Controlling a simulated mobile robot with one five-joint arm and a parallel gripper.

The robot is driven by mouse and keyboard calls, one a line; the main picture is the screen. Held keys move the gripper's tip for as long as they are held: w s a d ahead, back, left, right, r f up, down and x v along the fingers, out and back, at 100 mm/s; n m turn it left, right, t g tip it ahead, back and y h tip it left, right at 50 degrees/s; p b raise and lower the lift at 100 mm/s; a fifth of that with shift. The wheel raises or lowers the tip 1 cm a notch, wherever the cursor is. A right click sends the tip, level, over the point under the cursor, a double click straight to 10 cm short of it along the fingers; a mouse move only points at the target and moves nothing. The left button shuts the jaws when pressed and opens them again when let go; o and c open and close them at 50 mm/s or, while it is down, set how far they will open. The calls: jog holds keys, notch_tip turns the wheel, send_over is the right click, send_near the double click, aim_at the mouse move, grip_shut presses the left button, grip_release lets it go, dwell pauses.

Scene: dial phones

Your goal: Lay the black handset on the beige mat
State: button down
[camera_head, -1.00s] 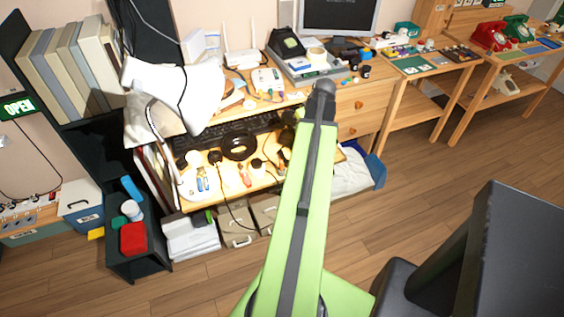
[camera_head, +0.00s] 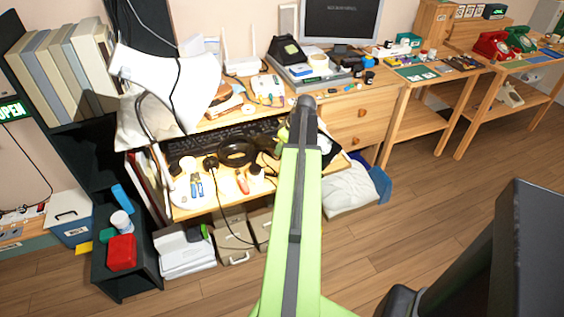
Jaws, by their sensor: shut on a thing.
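My green and black arm reaches up the middle of the view, and its dark far end is in front of the desk. My gripper is hidden behind that end, so its jaws and anything in them do not show. Dark shapes (camera_head: 327,147) peek out beside the arm's end; I cannot tell whether one is the black handset. A black phone (camera_head: 287,48) stands on the desk top, left of the monitor; I cannot make out a separate handset on it. I cannot make out a beige mat.
The desk's pulled-out shelf (camera_head: 180,213) holds a keyboard, a black ring and tools. A lamp (camera_head: 170,85) leans over its left side. A green mat (camera_head: 415,73) lies on the table to the right. Red (camera_head: 491,45) and green phones stand farther right.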

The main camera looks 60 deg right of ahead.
notch_tip(320, 180, down, 4)
jog(key=b, duration=0.4)
jog(key=shift+r, duration=0.3)
jog(key=shift+f, duration=0.1)
jog(key=c, duration=1.1)
grip_release()
jog(key=p+v, duration=1.1)
jog(key=v, duration=0.1)
jog(key=shift+r+p, duration=0.25)
jog(key=shift+p, duration=0.15)
jog(key=shift+f, duration=0.1)
